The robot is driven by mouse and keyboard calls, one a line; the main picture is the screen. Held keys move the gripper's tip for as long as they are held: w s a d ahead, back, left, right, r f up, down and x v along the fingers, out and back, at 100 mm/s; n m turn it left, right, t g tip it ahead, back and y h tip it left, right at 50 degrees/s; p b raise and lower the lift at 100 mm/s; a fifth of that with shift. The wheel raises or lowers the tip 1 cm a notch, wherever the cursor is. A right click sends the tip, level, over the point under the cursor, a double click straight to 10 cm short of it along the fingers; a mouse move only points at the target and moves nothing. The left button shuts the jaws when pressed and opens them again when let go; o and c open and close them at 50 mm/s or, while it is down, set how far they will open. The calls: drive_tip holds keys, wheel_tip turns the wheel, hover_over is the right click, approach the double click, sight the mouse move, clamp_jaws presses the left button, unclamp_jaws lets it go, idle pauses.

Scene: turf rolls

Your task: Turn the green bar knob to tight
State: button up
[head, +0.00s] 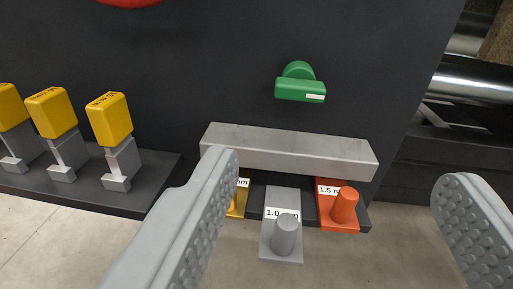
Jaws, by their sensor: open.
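The green bar knob (300,88) sticks out of the dark upright panel, above the middle of the head view. Its bar lies nearly level, with a small white mark at its right end and a round green part behind it. No word for tight is legible near it. My gripper (335,185) is open and empty, its two grey studded fingers wide apart at the lower left and lower right. The knob is farther off than the fingertips and above them; nothing touches it.
A grey ledge (290,149) juts out below the knob. Under it are a grey tab (285,233), an orange tab (343,207) and a yellow tab (239,203). Yellow-headed levers (110,120) stand at left. A red part (130,2) shows at the top. Metal rollers (475,85) lie at right.

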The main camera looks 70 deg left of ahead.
sight(301, 91)
drive_tip(key=shift+g+y, duration=0.4)
drive_tip(key=shift+g, duration=0.3)
drive_tip(key=x, duration=0.5)
drive_tip(key=f+x, duration=0.1)
drive_tip(key=x, duration=0.5)
drive_tip(key=f+x, duration=0.1)
drive_tip(key=x, duration=0.4)
drive_tip(key=shift+w+a+f, duration=0.1)
drive_tip(key=shift+a+f, duration=0.1)
drive_tip(key=shift+f, duration=0.05)
drive_tip(key=c, duration=1)
